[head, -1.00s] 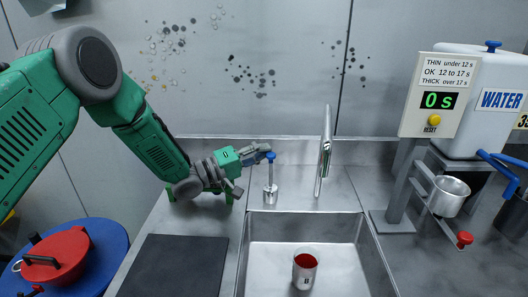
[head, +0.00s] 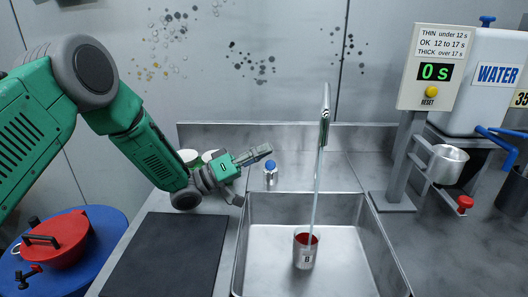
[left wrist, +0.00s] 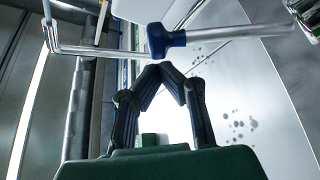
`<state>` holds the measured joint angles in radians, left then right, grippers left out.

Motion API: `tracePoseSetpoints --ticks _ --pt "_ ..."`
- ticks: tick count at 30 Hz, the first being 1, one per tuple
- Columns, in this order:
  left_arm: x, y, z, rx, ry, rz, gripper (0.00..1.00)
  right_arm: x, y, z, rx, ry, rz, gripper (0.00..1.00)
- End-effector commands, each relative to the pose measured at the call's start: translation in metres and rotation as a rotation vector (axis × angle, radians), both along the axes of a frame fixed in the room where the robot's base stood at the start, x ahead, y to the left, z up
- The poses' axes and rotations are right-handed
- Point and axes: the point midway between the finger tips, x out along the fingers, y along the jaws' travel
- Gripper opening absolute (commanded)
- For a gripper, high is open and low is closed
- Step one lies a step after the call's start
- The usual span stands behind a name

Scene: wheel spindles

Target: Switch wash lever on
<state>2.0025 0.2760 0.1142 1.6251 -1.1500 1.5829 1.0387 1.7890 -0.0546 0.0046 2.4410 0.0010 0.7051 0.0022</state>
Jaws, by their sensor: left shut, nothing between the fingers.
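The wash lever (head: 270,167) is a blue knob on a silver stem at the sink's back rim. It looks foreshortened, tilted toward the head camera. In the left wrist view its blue knob (left wrist: 158,41) and stem lie across the picture just beyond the fingertips. My left gripper (head: 264,151) is shut and empty, close behind the knob; it also shows in the left wrist view (left wrist: 163,68). My right gripper is out of view.
The sink (head: 346,238) is otherwise clear. A dark mat (head: 165,258) lies on the left counter. A timer stand (head: 430,70) reading 0 s and a water tank (head: 492,75) stand right. A red lidded pot (head: 58,242) sits on a blue round surface at lower left.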

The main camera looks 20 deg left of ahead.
Motion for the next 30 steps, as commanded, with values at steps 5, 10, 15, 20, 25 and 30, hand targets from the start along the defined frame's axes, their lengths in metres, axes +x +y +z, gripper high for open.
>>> tracePoseSetpoints --ticks 5,10,15,20,25,30 --pt "-0.001 0.0 -0.004 0.0 0.0 0.0 0.0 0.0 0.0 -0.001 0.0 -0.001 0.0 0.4" --pt "-0.002 0.0 -0.005 0.0 0.0 0.0 0.0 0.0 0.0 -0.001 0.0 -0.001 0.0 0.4" --pt "-0.002 0.0 -0.005 0.0 0.001 0.0 0.0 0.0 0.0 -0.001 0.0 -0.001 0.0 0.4" --pt "-0.002 -0.001 -0.005 0.0 0.001 0.0 0.0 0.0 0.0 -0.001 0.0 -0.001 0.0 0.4" --pt "-0.002 0.0 -0.002 0.0 0.0 0.0 0.0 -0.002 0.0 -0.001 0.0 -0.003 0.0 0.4" --pt "-0.001 0.0 0.021 -0.001 -0.002 0.0 0.0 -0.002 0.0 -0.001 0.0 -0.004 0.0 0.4"
